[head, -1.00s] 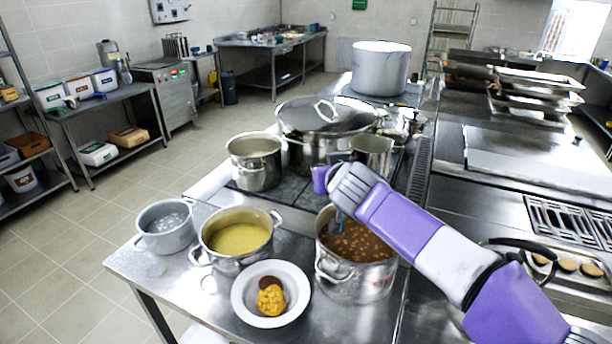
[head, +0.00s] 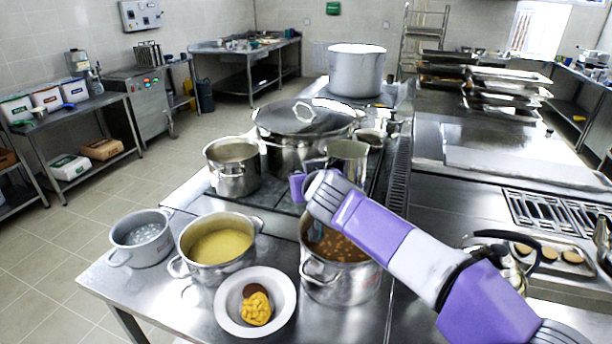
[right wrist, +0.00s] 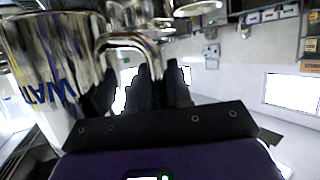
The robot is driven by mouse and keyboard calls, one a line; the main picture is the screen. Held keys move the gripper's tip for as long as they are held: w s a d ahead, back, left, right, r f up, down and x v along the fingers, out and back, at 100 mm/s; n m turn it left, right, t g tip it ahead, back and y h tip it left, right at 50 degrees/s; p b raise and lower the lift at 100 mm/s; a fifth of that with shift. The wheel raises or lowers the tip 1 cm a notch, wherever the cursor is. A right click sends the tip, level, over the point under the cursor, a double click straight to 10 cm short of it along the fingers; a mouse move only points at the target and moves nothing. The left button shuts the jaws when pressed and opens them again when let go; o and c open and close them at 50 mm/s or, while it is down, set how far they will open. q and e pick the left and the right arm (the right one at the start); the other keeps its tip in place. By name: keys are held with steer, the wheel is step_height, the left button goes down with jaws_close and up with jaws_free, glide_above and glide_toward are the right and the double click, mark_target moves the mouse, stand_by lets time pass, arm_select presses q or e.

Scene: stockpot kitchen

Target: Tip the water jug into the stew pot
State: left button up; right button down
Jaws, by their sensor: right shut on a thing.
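The water jug (head: 347,158) is a shiny metal jug. In the head view it looks about upright behind my right arm, beyond the stew pot. In the right wrist view the jug (right wrist: 58,75) fills the left side, with blue letters "WAT" on its wall. My right gripper (right wrist: 160,82) is shut on the jug's handle; in the head view its fingers are mostly hidden. The stew pot (head: 340,287) is a steel pot of brown stew with bean-like pieces, at the front of the counter. My forearm covers part of its rim. My left gripper is not in view.
A pot of yellow soup (head: 190,262), a small pot (head: 140,252) and a white plate (head: 228,310) with food stand left of the stew pot. An open pot (head: 232,180) and a large lidded pot (head: 275,150) stand behind. A kettle (head: 515,268) is at right.

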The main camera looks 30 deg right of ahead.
mark_target(332, 149)
steer(key=d+r+m+y+p, duration=0.1)
steer(key=r+m+y+p, duration=0.1)
steer(key=p, duration=0.8)
steer(key=d+r+m+y+p, duration=0.2)
steer(key=m+p, duration=0.2)
steer(key=p, duration=0.5)
steer(key=d+r+m+t+y+p, duration=0.1)
steer(key=d+r+m+y+p, duration=0.1)
steer(key=p, duration=0.8)
steer(key=shift+s+d+m+y+p, duration=0.25)
steer(key=shift+m+y+p, duration=0.1)
steer(key=shift+m+y, duration=0.3)
steer(key=shift+s+d+f+m+t+y+p, duration=0.1)
steer(key=shift+d+f+m+t+y+p, duration=0.05)
steer(key=shift+d+m+p, duration=0.25)
steer(key=shift+d+f+m+t+y+p, duration=0.15)
steer(key=shift+d+m+p, duration=0.1)
steer(key=shift+d+p, duration=0.25)
steer(key=shift+s+d+f+m, duration=0.1)
steer(key=shift+d+f+m, duration=0.2)
steer(key=shift+d+m, duration=0.35)
steer(key=d+r+m+t+y, duration=0.1)
steer(key=d+m, duration=0.3)
steer(key=d, duration=0.4)
steer(key=shift+s+d+m+t+y, duration=0.15)
steer(key=shift+s+m+t+y, duration=0.2)
steer(key=shift+s+t+y, duration=0.25)
